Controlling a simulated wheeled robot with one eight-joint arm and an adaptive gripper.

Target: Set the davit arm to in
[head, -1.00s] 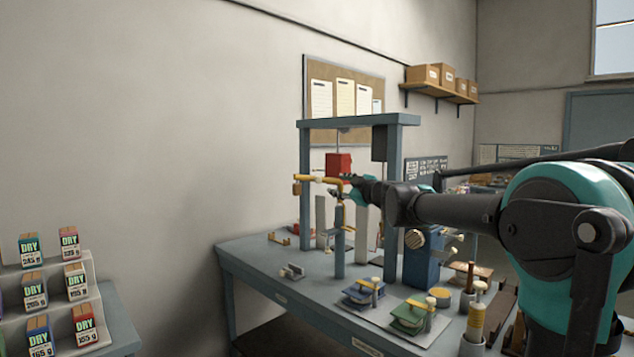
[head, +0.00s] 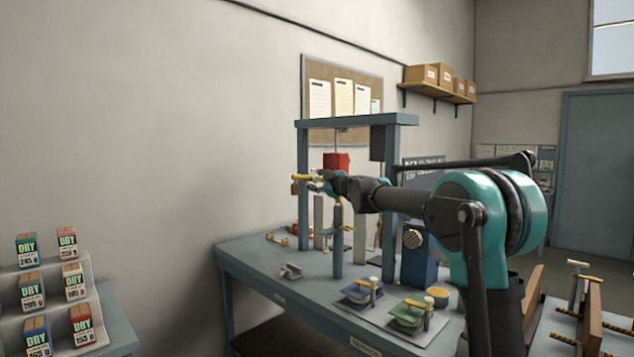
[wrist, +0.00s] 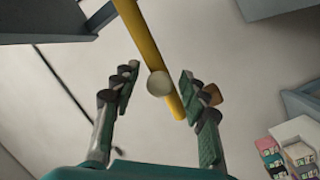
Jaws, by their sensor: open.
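The davit arm (head: 303,177) is a yellow bar on top of a blue-grey post (head: 338,240), below the blue-grey frame. A small brown-orange block (head: 295,188) hangs near its left end. My gripper (head: 322,183) is at the bar and hides its right part and the pivot. In the wrist view the yellow bar (wrist: 143,38) runs from the top down between my open fingers (wrist: 161,84). A round cream knob (wrist: 158,83) on it sits between the fingertips. A gap shows to the left finger; the bar's lower end passes close to the right finger.
A red block (head: 337,161) hangs from the frame (head: 350,122) just behind my gripper. A blue box with a round knob (head: 418,255) and the green and blue pads (head: 408,318) stand on the bench (head: 245,262). Labelled DRY boxes (head: 33,293) are far left.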

